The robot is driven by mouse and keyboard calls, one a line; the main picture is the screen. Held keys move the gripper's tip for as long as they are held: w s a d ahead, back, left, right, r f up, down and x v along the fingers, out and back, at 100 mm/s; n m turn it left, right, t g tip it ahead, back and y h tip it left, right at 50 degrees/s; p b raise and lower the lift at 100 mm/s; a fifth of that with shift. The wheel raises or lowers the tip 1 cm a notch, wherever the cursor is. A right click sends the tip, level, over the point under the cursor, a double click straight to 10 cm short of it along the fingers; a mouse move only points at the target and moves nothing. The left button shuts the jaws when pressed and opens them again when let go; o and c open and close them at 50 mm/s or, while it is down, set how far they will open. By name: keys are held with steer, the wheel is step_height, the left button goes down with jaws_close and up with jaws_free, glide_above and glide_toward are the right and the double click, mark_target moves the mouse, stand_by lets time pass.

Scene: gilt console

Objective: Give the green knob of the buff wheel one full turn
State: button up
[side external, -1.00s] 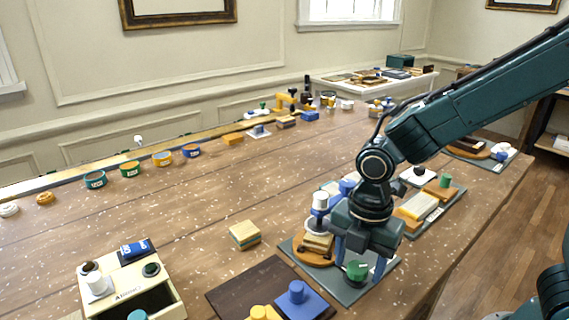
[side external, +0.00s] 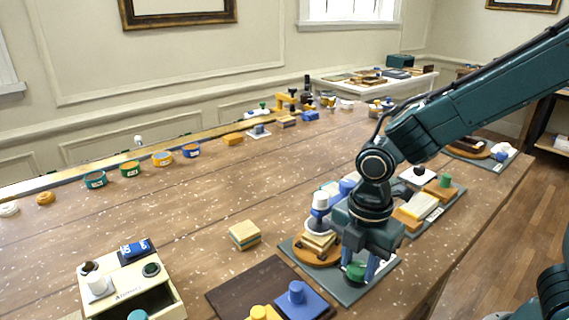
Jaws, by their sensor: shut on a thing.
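The green knob (side external: 355,272) stands near the front of a grey base plate (side external: 345,295), between the fingers of my gripper (side external: 359,264). My gripper points down and is shut on the knob, one finger on each side. An orange-brown round wheel (side external: 303,256) lies on the same plate, left of the knob. It carries a cream layered block (side external: 319,241) and a white-and-blue post (side external: 320,203). My gripper hides part of the plate, and how the knob joins the wheel cannot be seen.
A dark board (side external: 245,288) with a blue knobbed block (side external: 297,294) lies left of the plate. A cream box (side external: 170,297) stands at lower left. A striped block (side external: 244,235) sits on open tabletop. Another plate with blocks (side external: 445,206) is behind my gripper to the right.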

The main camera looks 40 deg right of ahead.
mark_target(358, 266)
steer(key=m, duration=1.6)
steer(key=shift+m, duration=0.4)
steer(key=m, duration=0.5)
steer(key=o, duration=1)
steer(key=shift+c, duration=0.2)
steer(key=shift+r, duration=0.1)
step_height(358, 266, up, 14)
